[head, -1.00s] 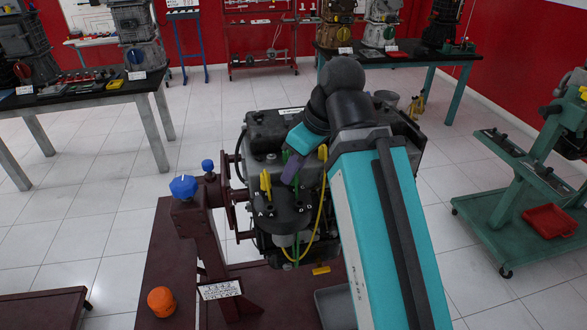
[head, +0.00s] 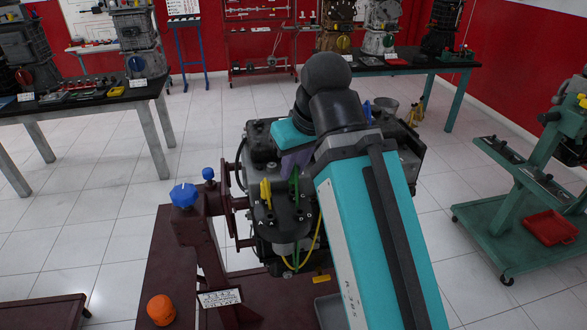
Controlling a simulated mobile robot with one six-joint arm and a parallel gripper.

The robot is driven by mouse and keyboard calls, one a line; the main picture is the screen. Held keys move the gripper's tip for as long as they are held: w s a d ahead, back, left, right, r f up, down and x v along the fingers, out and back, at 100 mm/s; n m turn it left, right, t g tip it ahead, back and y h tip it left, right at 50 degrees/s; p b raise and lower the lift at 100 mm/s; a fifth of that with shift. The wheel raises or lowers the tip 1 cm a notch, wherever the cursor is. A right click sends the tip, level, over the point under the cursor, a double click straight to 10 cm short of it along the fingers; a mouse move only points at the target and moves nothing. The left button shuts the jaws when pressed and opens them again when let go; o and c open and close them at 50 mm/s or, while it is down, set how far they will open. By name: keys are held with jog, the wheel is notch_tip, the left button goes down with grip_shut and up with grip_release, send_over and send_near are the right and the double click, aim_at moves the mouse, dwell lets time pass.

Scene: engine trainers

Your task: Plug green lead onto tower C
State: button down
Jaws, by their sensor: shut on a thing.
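The engine's dark distributor cap (head: 283,222) stands at the centre of the head view, with small white letters beside its towers. The letters are too small to read surely, so I cannot tell which tower is C. The green lead (head: 294,187) has its boot upright over the right part of the cap, its wire running down the front. My gripper (head: 295,168), with purplish fingers, is shut on the green lead from above. Whether the boot is seated on a tower or just above it is unclear. A yellow lead (head: 265,193) stands on the cap's left side.
My arm covers the right of the engine (head: 262,150). A blue knob (head: 183,194) and an orange cap (head: 161,309) are on the maroon stand at left. A green cart (head: 510,230) with a red tray (head: 549,227) stands at right.

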jog(key=shift+r+m+h+p, duration=0.6)
jog(key=shift+r+m+p, duration=0.55)
jog(key=shift+m, duration=0.65)
jog(key=shift+r+m+h+p, duration=0.6)
jog(key=shift+r+m+p, duration=0.25)
jog(key=shift+m+p, duration=0.4)
jog(key=shift+d, duration=0.1)
